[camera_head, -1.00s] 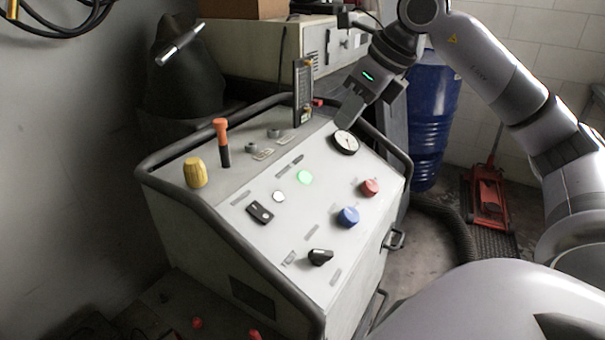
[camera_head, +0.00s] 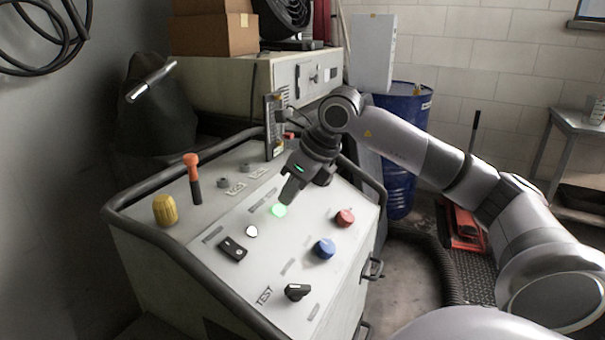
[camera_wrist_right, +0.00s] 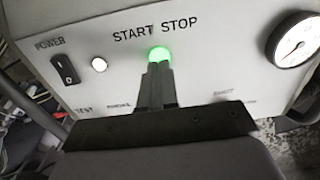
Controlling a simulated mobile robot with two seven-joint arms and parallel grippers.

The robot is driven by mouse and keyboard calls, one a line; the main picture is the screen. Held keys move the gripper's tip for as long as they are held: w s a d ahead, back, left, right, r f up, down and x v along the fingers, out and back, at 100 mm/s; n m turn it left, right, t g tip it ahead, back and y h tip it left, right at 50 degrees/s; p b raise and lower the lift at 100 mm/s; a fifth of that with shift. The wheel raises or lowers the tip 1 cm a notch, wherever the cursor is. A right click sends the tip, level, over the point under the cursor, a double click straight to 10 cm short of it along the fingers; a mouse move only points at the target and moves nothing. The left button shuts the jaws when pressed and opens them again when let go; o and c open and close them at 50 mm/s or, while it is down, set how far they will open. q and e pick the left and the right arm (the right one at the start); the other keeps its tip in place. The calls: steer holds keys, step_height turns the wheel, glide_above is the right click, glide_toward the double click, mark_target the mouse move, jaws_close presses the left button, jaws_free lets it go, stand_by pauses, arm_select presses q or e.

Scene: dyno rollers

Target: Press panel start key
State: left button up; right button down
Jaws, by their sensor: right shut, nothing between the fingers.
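The control panel (camera_head: 215,285) is a sloped pale face with a dark tube rail around it. The round start key (camera_head: 279,211) glows green near its middle. In the right wrist view the lit key (camera_wrist_right: 160,54) sits below the printed words START STOP. My right gripper (camera_head: 287,197) is shut and empty, with its fingertips right at the key. In the right wrist view the fingertips (camera_wrist_right: 158,66) overlap the key's lower edge. I cannot tell whether they touch it. My left gripper is out of view.
A blue knob (camera_head: 324,248), a red knob (camera_head: 345,218), a black selector (camera_head: 297,292) and a black rocker switch (camera_head: 232,249) surround the key. A yellow knob (camera_head: 165,209) and an orange-topped lever (camera_head: 193,178) stand at the left. The gauge (camera_wrist_right: 294,40) shows in the wrist view.

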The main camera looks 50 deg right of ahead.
mark_target(279, 210)
steer(key=shift+x, duration=1.1)
